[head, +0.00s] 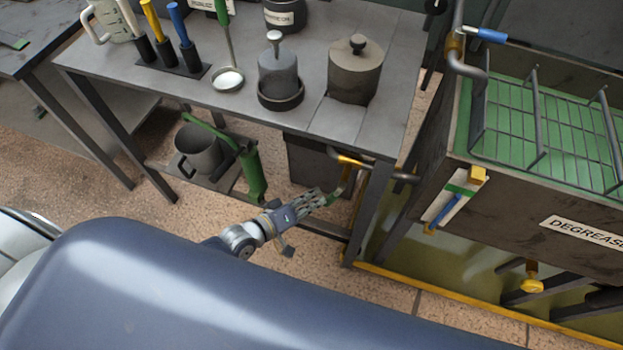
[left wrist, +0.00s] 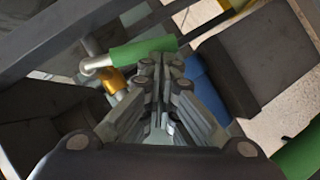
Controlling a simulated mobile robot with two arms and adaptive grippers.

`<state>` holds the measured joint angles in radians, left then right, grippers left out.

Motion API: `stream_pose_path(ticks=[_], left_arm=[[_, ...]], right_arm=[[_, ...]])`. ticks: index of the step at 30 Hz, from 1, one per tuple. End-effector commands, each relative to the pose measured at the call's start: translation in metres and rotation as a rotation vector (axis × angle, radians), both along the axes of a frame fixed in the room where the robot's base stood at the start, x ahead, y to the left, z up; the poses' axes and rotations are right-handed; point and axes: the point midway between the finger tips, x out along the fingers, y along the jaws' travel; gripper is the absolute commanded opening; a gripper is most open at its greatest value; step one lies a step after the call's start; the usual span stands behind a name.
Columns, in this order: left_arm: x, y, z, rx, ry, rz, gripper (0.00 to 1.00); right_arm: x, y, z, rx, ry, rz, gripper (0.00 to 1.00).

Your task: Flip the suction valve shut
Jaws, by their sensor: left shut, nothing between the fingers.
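A valve with a green lever handle (left wrist: 143,52) and a brass-coloured body (left wrist: 115,80) sits on a pipe just beyond my left gripper (left wrist: 160,62) in the left wrist view. In the head view its green handle (head: 334,197) shows small, below the brass pipe fitting (head: 348,162) under the table's right end. My left gripper (head: 322,196) is shut and empty, its fingertips close beside the handle. I cannot tell whether they touch it. No label shows that names this valve as the suction valve. My right gripper is not in view.
The grey table (head: 310,75) stands above the valve, with its right leg (head: 368,215) close by. The degreaser tank (head: 530,205) stands to the right, with a blue-handled valve (head: 487,35) behind.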

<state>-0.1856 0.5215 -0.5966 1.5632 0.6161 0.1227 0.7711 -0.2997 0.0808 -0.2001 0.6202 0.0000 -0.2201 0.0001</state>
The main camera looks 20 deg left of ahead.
Motion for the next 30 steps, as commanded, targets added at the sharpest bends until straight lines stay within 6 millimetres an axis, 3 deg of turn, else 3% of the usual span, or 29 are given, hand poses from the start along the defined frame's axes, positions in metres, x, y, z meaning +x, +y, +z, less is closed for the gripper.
stream_pose_path(ticks=[12,30], left_arm=[[0.000,-0.014,-0.012,0.002,-0.002,0.000,0.00],[0.000,-0.017,-0.014,0.002,-0.001,-0.001,0.00]], right_arm=[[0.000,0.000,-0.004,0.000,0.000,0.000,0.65],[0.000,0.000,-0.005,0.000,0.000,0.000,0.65]])
